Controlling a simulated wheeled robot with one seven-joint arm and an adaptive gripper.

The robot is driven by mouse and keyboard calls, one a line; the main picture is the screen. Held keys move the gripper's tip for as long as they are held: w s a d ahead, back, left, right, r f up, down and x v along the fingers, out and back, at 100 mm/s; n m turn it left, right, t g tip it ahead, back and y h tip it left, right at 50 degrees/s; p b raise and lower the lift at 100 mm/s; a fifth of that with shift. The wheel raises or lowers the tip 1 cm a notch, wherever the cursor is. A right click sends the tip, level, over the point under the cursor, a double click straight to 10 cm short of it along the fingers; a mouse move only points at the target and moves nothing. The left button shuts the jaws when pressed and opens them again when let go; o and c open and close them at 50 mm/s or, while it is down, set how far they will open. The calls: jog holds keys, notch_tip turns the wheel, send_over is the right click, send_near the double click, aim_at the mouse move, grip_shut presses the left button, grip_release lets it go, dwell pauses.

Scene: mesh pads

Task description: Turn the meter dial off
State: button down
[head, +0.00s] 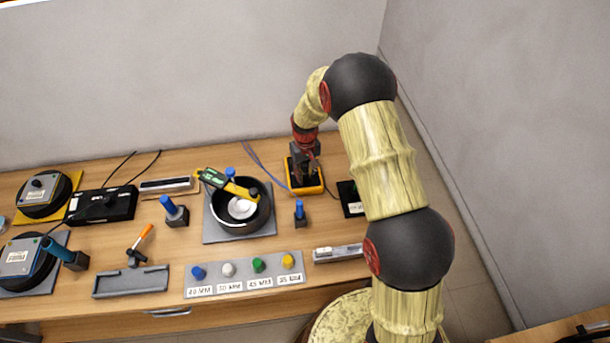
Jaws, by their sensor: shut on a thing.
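The meter (318,190) is a yellow-edged, dark-faced box lying on the wooden table at the right of centre, toward the back. My gripper (304,176) reaches down onto its face from above and is shut on the dial. The dial itself is hidden under the fingers, so I cannot tell which setting it points to. The meter's display is too small and covered to read.
A blue-topped post (300,213) stands in front, and a black box (350,198) lies right. Blue leads (262,164) run behind.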

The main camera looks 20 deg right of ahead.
aim_at(305, 176)
jog(key=shift+n, duration=0.7)
jog(key=c, duration=1.5)
grip_release()
jog(key=shift+c, duration=0.2)
jog(key=shift+o, duration=0.2)
notch_tip(305, 176, up, 12)
